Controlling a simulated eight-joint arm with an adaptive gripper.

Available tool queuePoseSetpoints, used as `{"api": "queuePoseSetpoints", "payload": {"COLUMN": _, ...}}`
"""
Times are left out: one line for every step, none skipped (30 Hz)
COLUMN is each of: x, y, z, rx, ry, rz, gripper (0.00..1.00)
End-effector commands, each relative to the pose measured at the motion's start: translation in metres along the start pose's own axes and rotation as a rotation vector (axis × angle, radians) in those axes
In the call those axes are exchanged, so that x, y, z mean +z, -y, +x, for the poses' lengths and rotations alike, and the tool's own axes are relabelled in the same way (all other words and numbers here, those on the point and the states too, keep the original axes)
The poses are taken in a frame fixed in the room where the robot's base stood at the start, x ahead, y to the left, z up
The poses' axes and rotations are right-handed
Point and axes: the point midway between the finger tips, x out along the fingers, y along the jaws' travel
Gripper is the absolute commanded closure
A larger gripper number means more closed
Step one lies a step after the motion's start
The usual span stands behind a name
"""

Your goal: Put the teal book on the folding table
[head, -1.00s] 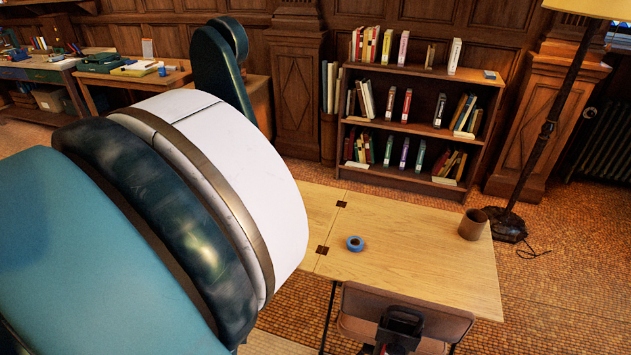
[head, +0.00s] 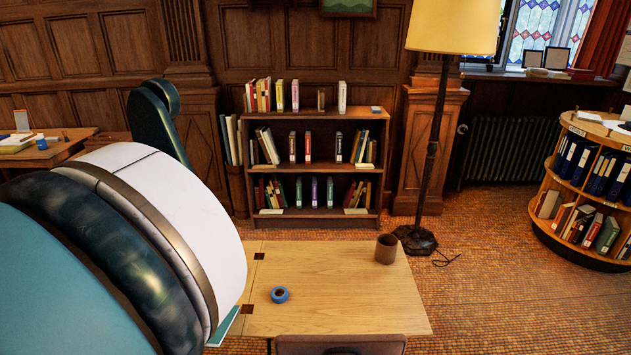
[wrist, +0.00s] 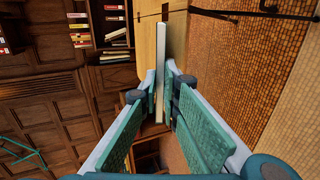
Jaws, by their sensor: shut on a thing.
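The folding table (head: 345,305) has a pale wood top with small dark hinge patches, at the lower middle of the head view. In the wrist view, my gripper (wrist: 161,92) is shut on a thin book (wrist: 160,62), seen edge-on with pale page edges. A teal corner of the book (head: 222,326) shows in the head view, past my arm at the table's left edge. My arm hides the rest of the book and my gripper there. Part of the tabletop (wrist: 147,45) lies beyond the book in the wrist view; I cannot tell the gap between them.
A blue tape roll (head: 279,295) and a brown cup (head: 386,249) stand on the table. A chair (head: 340,345) is at its near side. A bookcase (head: 376,150), a floor lamp (head: 433,150) and a round book stand (head: 540,205) are beyond. The tabletop's middle is clear.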

Motion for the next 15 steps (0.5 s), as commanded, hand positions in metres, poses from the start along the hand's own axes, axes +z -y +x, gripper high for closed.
{"api": "queuePoseSetpoints", "payload": {"x": 0.005, "y": -0.005, "z": 0.007, "rx": 0.000, "ry": 0.005, "rz": 0.002, "gripper": 1.00}}
{"api": "queuePoseSetpoints", "payload": {"x": 0.007, "y": -0.007, "z": 0.011, "rx": 0.001, "ry": 0.006, "rz": 0.003, "gripper": 1.00}}
{"api": "queuePoseSetpoints", "payload": {"x": 0.011, "y": -0.010, "z": 0.015, "rx": 0.001, "ry": 0.008, "rz": 0.004, "gripper": 1.00}}
{"api": "queuePoseSetpoints", "payload": {"x": 0.013, "y": -0.013, "z": 0.019, "rx": 0.001, "ry": 0.010, "rz": 0.005, "gripper": 1.00}}
{"api": "queuePoseSetpoints", "payload": {"x": 0.016, "y": -0.015, "z": 0.024, "rx": 0.001, "ry": 0.012, "rz": 0.006, "gripper": 1.00}}
{"api": "queuePoseSetpoints", "payload": {"x": 0.020, "y": -0.019, "z": 0.029, "rx": 0.001, "ry": 0.015, "rz": 0.007, "gripper": 1.00}}
{"api": "queuePoseSetpoints", "payload": {"x": 0.023, "y": -0.022, "z": 0.033, "rx": 0.001, "ry": 0.016, "rz": 0.008, "gripper": 1.00}}
{"api": "queuePoseSetpoints", "payload": {"x": 0.026, "y": -0.025, "z": 0.037, "rx": 0.001, "ry": 0.018, "rz": 0.008, "gripper": 1.00}}
{"api": "queuePoseSetpoints", "payload": {"x": 0.031, "y": -0.029, "z": 0.043, "rx": 0.001, "ry": 0.022, "rz": 0.009, "gripper": 1.00}}
{"api": "queuePoseSetpoints", "payload": {"x": 0.034, "y": -0.032, "z": 0.047, "rx": 0.001, "ry": 0.023, "rz": 0.010, "gripper": 1.00}}
{"api": "queuePoseSetpoints", "payload": {"x": 0.038, "y": -0.035, "z": 0.052, "rx": 0.001, "ry": 0.025, "rz": 0.011, "gripper": 1.00}}
{"api": "queuePoseSetpoints", "payload": {"x": 0.043, "y": -0.039, "z": 0.058, "rx": 0.001, "ry": 0.028, "rz": 0.013, "gripper": 1.00}}
{"api": "queuePoseSetpoints", "payload": {"x": 0.047, "y": -0.042, "z": 0.062, "rx": 0.001, "ry": 0.030, "rz": 0.014, "gripper": 1.00}}
{"api": "queuePoseSetpoints", "payload": {"x": 0.051, "y": -0.045, "z": 0.067, "rx": 0.001, "ry": 0.033, "rz": 0.015, "gripper": 1.00}}
{"api": "queuePoseSetpoints", "payload": {"x": 0.056, "y": -0.049, "z": 0.073, "rx": 0.001, "ry": 0.034, "rz": 0.015, "gripper": 1.00}}
